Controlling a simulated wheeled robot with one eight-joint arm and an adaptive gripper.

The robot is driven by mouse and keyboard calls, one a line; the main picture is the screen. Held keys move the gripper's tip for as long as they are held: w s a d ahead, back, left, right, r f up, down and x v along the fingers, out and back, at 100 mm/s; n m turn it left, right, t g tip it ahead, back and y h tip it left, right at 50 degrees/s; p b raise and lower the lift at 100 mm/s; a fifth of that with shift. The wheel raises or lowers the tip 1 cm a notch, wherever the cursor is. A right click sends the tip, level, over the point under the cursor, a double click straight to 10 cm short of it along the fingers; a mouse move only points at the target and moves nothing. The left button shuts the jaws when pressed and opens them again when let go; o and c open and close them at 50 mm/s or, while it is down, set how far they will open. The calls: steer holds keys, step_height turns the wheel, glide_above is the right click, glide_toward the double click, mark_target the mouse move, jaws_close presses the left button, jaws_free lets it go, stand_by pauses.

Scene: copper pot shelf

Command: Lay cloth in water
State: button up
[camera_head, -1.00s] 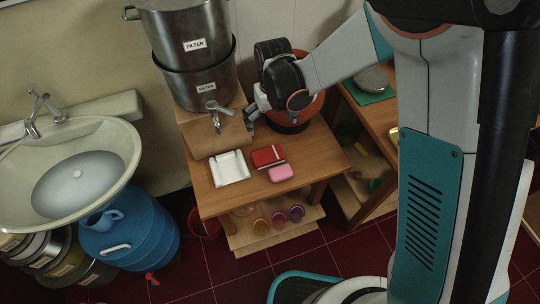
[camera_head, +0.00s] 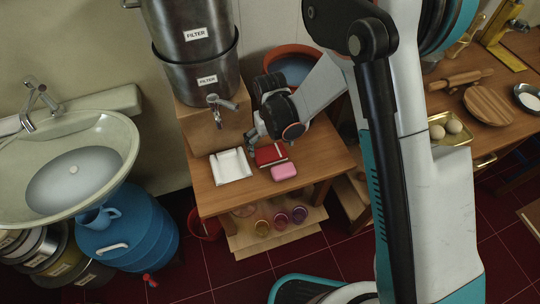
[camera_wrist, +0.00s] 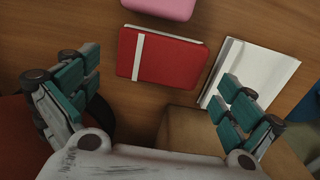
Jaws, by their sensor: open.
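A flat red rectangular piece with a white stripe (camera_head: 271,154) lies on the small wooden table. It also shows in the wrist view (camera_wrist: 160,58); it may be the cloth. A flat white folded piece (camera_head: 231,166) lies left of it and could also be cloth; I cannot tell which one is. My gripper (camera_head: 254,142) is open and empty just behind and above the red piece. In the wrist view its fingers (camera_wrist: 160,72) are spread wide, with the red piece ahead between them. An orange basin (camera_head: 270,53) with bluish water stands at the table's back, partly hidden by my arm.
A pink block (camera_head: 284,172) lies close in front of the red piece. A metal filter urn with a tap (camera_head: 205,85) stands on a wooden block at the left. A sink (camera_head: 75,165) is further left. The table's front right is clear.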

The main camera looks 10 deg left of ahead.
mark_target(270, 152)
step_height(270, 152, down, 4)
steer(key=shift+f+b, duration=0.2)
steer(key=shift+b, duration=0.65)
steer(key=shift+s+r, duration=0.1)
steer(key=c, duration=0.9)
steer(key=shift+o, duration=0.2)
steer(key=shift+r, duration=0.1)
